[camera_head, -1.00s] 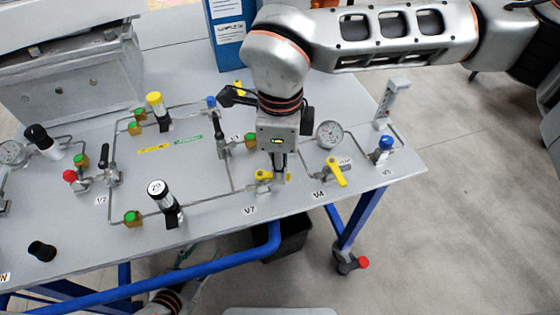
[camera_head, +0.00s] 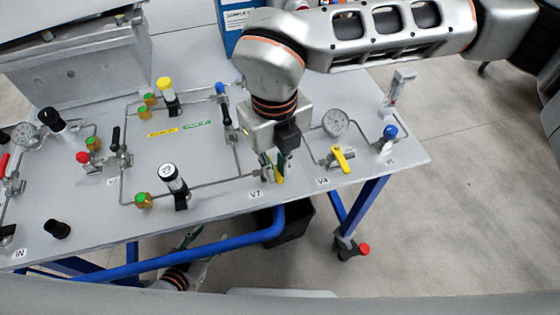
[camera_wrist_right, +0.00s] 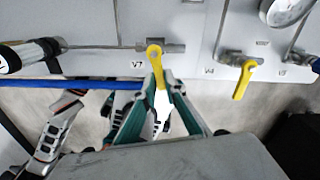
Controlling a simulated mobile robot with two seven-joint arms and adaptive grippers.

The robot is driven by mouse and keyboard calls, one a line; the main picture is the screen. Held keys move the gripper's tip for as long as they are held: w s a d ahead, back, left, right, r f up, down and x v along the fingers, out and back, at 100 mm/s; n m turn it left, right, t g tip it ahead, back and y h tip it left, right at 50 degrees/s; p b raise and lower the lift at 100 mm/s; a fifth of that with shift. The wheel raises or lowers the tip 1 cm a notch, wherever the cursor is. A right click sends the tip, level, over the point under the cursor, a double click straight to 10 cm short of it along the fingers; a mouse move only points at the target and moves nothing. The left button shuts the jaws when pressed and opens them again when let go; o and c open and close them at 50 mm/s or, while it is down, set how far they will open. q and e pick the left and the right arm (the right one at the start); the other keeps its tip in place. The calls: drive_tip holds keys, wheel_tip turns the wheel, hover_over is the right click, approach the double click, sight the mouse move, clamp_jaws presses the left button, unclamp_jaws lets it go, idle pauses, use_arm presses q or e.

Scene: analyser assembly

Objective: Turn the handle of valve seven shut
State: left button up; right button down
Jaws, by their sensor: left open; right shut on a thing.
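Valve seven, labelled V7 (camera_head: 255,194), sits near the front edge of the table. Its yellow handle (camera_wrist_right: 155,62) points across the pipe, toward the table's front edge, in the right wrist view. My right gripper (camera_wrist_right: 160,92) is shut on this handle, one teal-padded finger on each side. In the head view, my right gripper (camera_head: 273,178) comes down over the valve and hides most of the handle. My left gripper (camera_head: 200,246) is open, low beyond the table's front edge, apart from the valve.
Valve V4 (camera_head: 341,159) with its yellow handle stands just right of V7. A pressure gauge (camera_head: 336,122) and a blue-knobbed valve (camera_head: 389,132) are further right. A black-and-white knob (camera_head: 173,180) stands left. A blue frame bar (camera_head: 215,245) runs below the table edge.

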drive_tip(key=shift+s+a+m, duration=0.1)
drive_tip(key=shift+a+m, duration=0.15)
drive_tip(key=shift+m, duration=0.45)
drive_tip(key=shift+s+a+m, duration=0.1)
drive_tip(key=shift+a+m, duration=0.15)
drive_tip(key=shift+m, duration=0.45)
drive_tip(key=c, duration=2.1)
unclamp_jaws()
wheel_tip(320, 180, up, 12)
drive_tip(key=shift+r, duration=0.1)
